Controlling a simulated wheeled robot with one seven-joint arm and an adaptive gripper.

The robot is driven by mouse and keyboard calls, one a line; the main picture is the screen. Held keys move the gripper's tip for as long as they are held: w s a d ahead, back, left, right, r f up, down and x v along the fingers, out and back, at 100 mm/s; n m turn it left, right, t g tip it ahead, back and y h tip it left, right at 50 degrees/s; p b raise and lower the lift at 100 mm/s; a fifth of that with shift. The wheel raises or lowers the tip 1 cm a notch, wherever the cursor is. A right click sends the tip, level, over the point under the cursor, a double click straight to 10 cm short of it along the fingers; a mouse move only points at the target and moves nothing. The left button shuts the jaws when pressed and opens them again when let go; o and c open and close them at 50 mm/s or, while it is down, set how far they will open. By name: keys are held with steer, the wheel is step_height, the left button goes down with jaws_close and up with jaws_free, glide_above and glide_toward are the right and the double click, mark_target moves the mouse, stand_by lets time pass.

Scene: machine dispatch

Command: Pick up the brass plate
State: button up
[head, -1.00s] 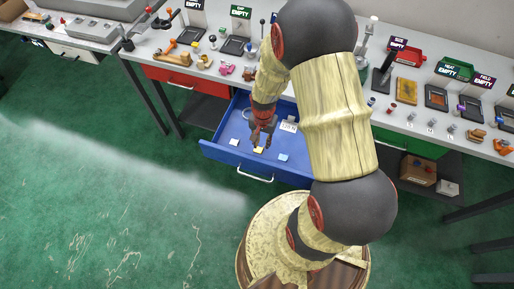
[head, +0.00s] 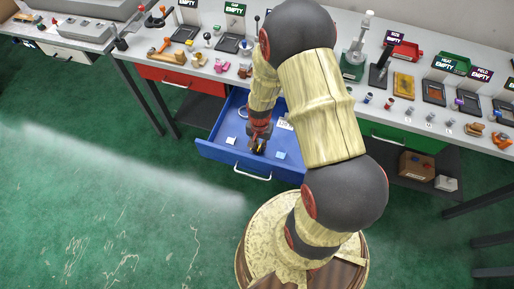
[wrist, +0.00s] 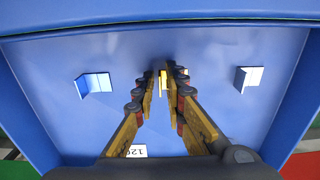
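The brass plate (wrist: 163,82) is a small upright yellowish piece on the floor of the open blue drawer (head: 217,152). In the wrist view it shows between the tips of my gripper (wrist: 162,92), partly hidden by the fingers. My gripper is open, with a finger on either side of the plate and gaps visible between them. In the head view my gripper (head: 257,147) is down inside the drawer near its front wall and mostly covers the plate.
A pale plate (wrist: 95,83) stands to the left and another (wrist: 248,78) to the right of my gripper. A white label (wrist: 136,151) lies in the drawer. The drawer walls surround the gripper. The bench (head: 330,75) above carries trays and many small parts.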

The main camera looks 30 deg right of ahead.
jaws_close()
stand_by(0.4)
